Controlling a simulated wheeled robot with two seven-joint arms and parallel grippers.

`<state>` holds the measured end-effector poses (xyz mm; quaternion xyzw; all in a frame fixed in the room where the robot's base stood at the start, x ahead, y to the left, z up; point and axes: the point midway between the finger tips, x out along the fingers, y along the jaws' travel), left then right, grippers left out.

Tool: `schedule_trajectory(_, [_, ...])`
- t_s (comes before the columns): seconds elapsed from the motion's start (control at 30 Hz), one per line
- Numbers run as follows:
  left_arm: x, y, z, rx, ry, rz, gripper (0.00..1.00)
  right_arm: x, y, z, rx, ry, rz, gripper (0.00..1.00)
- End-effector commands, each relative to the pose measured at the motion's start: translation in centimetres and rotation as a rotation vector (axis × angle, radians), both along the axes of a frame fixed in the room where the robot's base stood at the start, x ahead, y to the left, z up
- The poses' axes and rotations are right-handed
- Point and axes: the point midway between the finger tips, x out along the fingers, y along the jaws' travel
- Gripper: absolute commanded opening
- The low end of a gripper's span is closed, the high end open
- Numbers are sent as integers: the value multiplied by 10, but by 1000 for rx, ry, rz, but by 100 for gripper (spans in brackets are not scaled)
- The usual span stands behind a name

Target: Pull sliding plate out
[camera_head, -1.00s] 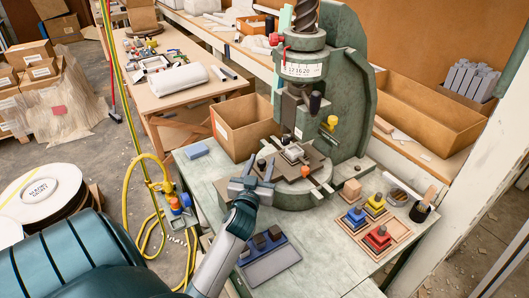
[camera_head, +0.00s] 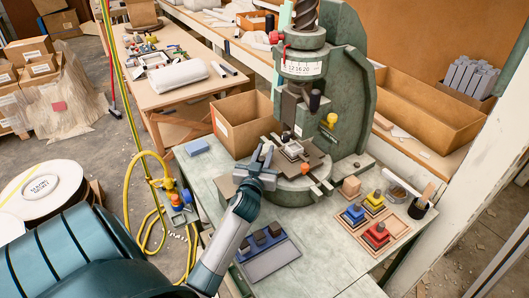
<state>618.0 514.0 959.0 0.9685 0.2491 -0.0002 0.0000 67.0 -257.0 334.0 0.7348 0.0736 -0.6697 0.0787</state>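The green fly press (camera_head: 352,85) stands on the grey-green bench. The sliding plate (camera_head: 313,158) lies on its round base below the ram, with a small light square piece (camera_head: 292,148) on top. My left gripper (camera_head: 263,154) is at the plate's near left end. Its two fingers point at the plate with a narrow gap between them. They hide the small dark knob there, and I cannot see clearly whether they touch it. My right gripper is not in view.
A cardboard box (camera_head: 241,122) stands close behind the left gripper. A dark blue block tray (camera_head: 265,250) lies in front of the press. Wooden trays with yellow, blue and red stacked pieces (camera_head: 376,236) and a pen cup (camera_head: 420,208) stand on the right. A blue block (camera_head: 196,147) lies at left.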

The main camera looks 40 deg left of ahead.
Motion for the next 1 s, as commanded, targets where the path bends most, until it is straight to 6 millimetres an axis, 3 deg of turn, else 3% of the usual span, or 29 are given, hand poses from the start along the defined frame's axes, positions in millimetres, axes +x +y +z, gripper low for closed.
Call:
schedule_trajectory(0.17, [-3, 1, 0, -1, 0, 0, 0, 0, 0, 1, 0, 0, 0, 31])
schedule_trajectory(0.37, [-20, 5, 0, 0, 2, 0, 0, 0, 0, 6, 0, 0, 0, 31])
schedule_trajectory(1.0, [-144, 41, 1, -1, 3, 1, 0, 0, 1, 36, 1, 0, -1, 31])
